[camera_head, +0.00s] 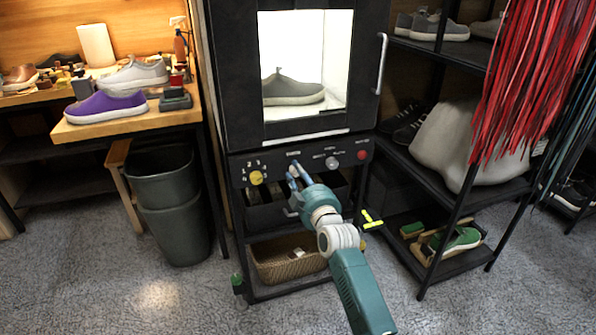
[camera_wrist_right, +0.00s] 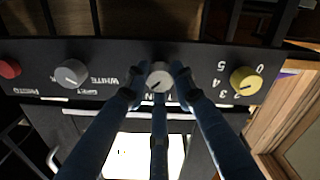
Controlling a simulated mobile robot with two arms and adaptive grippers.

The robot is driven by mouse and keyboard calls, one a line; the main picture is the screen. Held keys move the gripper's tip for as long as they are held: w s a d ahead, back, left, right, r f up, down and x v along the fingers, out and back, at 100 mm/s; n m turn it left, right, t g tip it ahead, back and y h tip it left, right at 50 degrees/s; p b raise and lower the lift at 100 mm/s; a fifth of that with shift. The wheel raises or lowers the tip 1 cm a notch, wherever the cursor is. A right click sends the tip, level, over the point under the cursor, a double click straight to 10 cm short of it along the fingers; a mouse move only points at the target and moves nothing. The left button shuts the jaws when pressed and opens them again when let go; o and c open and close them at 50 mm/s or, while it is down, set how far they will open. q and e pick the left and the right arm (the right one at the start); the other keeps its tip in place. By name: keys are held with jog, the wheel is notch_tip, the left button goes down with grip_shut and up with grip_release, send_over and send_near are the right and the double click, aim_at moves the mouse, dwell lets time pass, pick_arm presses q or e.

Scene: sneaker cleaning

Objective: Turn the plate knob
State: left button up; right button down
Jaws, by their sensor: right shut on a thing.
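The plate knob (camera_wrist_right: 159,78) is a small grey knob with a pointer line, in the middle of the black control panel (camera_head: 270,167). My right gripper (camera_head: 294,170) reaches up to the panel from below. In the right wrist view, which is upside down, its blue fingers (camera_wrist_right: 159,70) are closed around the knob's sides. In the head view the fingers hide the knob, and its label is partly covered. The panel belongs to a black photo booth (camera_head: 230,90) with a grey shoe (camera_head: 292,90) inside its lit window. My left gripper is not in view.
A yellow numbered knob (camera_head: 256,177) sits left of the gripper; another grey knob (camera_head: 332,162) and a red button (camera_head: 362,155) sit right. A wicker basket (camera_head: 285,265) is below. A shoe rack (camera_head: 455,190) stands close on the right, grey bins (camera_head: 175,215) on the left.

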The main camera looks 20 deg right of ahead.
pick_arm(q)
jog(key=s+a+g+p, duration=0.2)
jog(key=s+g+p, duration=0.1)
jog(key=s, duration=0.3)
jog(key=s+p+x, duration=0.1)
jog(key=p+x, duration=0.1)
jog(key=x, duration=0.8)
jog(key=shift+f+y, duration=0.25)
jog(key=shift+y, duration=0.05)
pick_arm(e)
jog(key=shift+w+d+r+m, duration=0.1)
jog(key=shift+r+m, duration=0.05)
jog(key=shift+m, duration=2.55)
jog(key=shift+s+d+r+m, duration=0.1)
jog(key=shift+m, duration=2.6)
jog(key=shift+w+r+m, duration=0.1)
jog(key=shift+r+m, duration=0.05)
jog(key=shift+m, duration=2.55)
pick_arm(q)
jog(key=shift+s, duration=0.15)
pick_arm(e)
jog(key=c, duration=1.4)
grip_release()
jog(key=shift+d, duration=0.1)
jog(key=shift+c, duration=0.2)
jog(key=shift+f, duration=0.15)
